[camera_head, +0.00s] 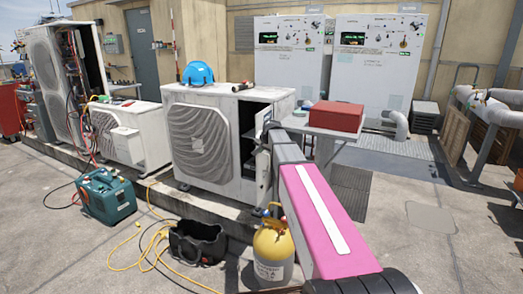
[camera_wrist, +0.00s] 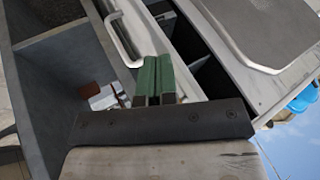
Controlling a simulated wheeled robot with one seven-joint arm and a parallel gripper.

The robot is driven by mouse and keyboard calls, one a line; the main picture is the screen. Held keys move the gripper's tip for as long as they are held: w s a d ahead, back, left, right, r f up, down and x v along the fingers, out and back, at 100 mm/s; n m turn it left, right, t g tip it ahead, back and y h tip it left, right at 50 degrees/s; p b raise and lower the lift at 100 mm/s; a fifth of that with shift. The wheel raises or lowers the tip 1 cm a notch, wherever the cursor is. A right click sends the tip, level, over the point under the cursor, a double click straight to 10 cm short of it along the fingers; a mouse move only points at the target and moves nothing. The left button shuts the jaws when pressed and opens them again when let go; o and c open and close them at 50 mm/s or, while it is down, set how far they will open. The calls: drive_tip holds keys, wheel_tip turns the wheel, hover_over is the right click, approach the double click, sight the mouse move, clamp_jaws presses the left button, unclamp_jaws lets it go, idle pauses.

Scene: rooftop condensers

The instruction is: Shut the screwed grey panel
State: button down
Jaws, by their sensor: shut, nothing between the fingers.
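The middle white condenser (camera_head: 215,92) has its right front compartment open and dark inside. A light grey panel (camera_head: 263,180) stands swung out there in the head view, seen nearly edge-on and partly hidden by my pink arm. In the wrist view a pale bar handle (camera_wrist: 124,40) lies close to my gripper (camera_wrist: 157,82). Its two green fingers are together, empty, with their tips near the handle and the dark opening (camera_wrist: 205,70). Whether they touch anything cannot be told.
A red box (camera_head: 336,116) sits on a stand right of the condenser. A yellow cylinder (camera_head: 273,250), a black bag (camera_head: 197,243), yellow hoses and a teal machine (camera_head: 106,196) stand on the floor in front. A blue helmet (camera_head: 198,73) lies on top. Floor at right is open.

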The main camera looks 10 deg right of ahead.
drive_tip(key=shift+a, duration=0.1)
drive_tip(key=w+a+m+h, duration=0.3)
drive_tip(key=w+a+m, duration=0.2)
drive_tip(key=w+a, duration=0.75)
drive_tip(key=shift+w+d+m+g+h, duration=0.3)
drive_tip(key=shift+w+m+h, duration=0.85)
drive_tip(key=shift+w, duration=2.05)
drive_tip(key=shift+w+d+m+g+h, duration=0.1)
drive_tip(key=shift+w+m+g+h, duration=0.35)
drive_tip(key=shift+w+m, duration=2)
drive_tip(key=shift+w+d+m+g+h, duration=0.25)
drive_tip(key=shift+w+m+h, duration=0.5)
drive_tip(key=shift+w, duration=3.2)
drive_tip(key=shift+s, duration=0.1)
